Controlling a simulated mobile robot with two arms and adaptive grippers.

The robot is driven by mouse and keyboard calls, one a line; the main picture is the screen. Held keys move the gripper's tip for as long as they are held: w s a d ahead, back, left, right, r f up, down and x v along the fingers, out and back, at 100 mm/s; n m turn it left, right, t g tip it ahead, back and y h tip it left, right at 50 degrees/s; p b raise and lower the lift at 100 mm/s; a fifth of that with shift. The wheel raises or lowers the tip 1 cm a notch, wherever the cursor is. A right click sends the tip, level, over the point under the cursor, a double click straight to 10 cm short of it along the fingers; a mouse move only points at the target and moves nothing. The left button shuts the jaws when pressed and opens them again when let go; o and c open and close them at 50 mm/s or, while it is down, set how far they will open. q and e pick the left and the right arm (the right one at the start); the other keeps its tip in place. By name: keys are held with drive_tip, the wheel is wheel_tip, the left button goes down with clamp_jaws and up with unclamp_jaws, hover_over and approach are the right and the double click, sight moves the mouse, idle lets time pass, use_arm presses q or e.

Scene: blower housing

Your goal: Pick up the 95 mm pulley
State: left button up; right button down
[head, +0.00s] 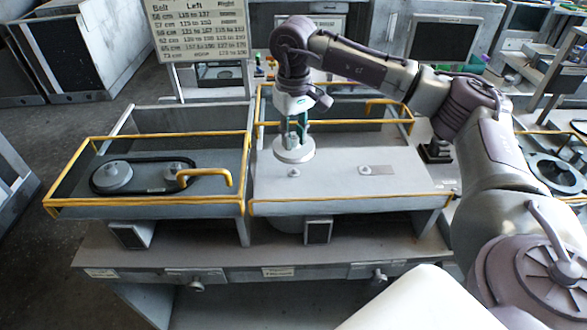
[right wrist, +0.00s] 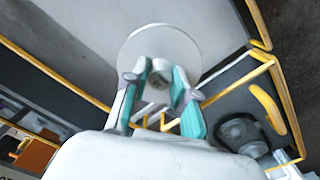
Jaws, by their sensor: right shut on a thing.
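My right gripper (head: 299,122) points down over the right housing (head: 335,190) and is shut on the hub of a pale round pulley (head: 294,152). The pulley looks held above the housing's top plate. In the right wrist view the pulley's disc (right wrist: 160,45) lies beyond the teal-padded fingers of the gripper (right wrist: 160,72), which close around its hub. The pulley's size cannot be read. My left gripper is not in view.
The left housing (head: 150,205) carries two pulleys with a dark belt (head: 140,164) around them. Yellow rails edge both housings. Two small studs (head: 293,173) stand on the right plate. A belt chart board (head: 200,28) stands behind.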

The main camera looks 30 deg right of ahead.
drive_tip(key=s+a, duration=0.1)
drive_tip(key=s, duration=0.1)
drive_tip(key=s+a+r, duration=0.1)
drive_tip(key=s+a, duration=0.1)
drive_tip(key=s, duration=0.1)
drive_tip(key=s+a+r, duration=0.1)
drive_tip(key=s, duration=0.1)
drive_tip(key=shift+s+a+b, duration=0.3)
drive_tip(key=shift+s, duration=0.05)
drive_tip(key=shift+f, duration=0.1)
